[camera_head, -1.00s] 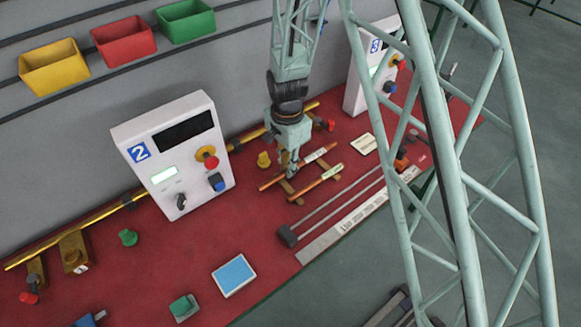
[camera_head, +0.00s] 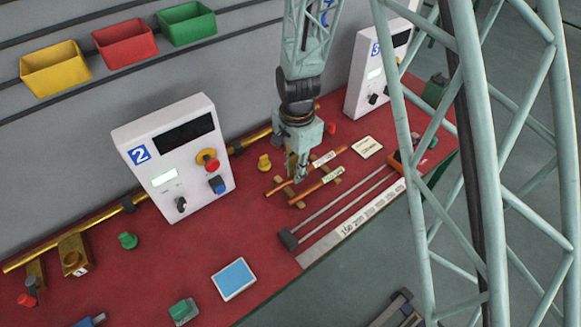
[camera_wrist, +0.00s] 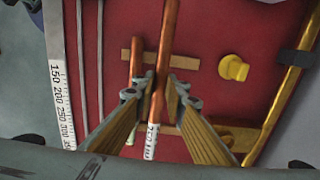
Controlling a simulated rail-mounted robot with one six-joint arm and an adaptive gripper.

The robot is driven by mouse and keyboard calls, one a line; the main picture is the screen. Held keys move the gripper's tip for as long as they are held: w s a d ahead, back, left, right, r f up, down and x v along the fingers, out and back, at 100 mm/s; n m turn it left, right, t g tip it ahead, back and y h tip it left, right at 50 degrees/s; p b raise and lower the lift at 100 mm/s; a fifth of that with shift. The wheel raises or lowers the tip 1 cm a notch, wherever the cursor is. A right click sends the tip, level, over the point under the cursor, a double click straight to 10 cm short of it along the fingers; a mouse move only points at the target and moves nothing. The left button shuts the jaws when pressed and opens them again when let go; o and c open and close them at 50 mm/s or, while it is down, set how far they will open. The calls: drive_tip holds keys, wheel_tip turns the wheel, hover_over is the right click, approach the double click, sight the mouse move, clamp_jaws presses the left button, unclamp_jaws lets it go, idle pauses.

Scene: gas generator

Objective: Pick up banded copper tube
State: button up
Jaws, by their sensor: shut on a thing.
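A copper tube with a pale printed band (camera_head: 324,158) slants across my gripper (camera_head: 299,178) over the red bench. In the wrist view the tube (camera_wrist: 162,65) runs between the fingertips of my gripper (camera_wrist: 155,92), which are shut on it. Its white lettered band lies toward the bottom of that view. A second, shorter-looking copper tube (camera_head: 318,186) with a pale green-white band lies beside it on wooden supports (camera_head: 279,180). It also shows left of the held tube in the wrist view (camera_wrist: 136,62). I cannot tell how high the held tube is above the supports.
A yellow knob (camera_head: 264,162) stands close behind the tubes. Thin grey rods (camera_head: 342,208) and a numbered ruler strip (camera_head: 352,224) lie in front. White control panels stand at left (camera_head: 172,155) and right (camera_head: 374,75). A brass pipe (camera_head: 60,244) runs along the wall.

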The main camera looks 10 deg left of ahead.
drive_tip(key=s+d, duration=0.5)
drive_tip(key=s+d+r, duration=0.1)
drive_tip(key=s+d, duration=0.2)
drive_tip(key=shift+d+b, duration=0.2)
drive_tip(key=shift+b, duration=0.2)
drive_tip(key=shift+w+r, duration=0.1)
idle(0.5)
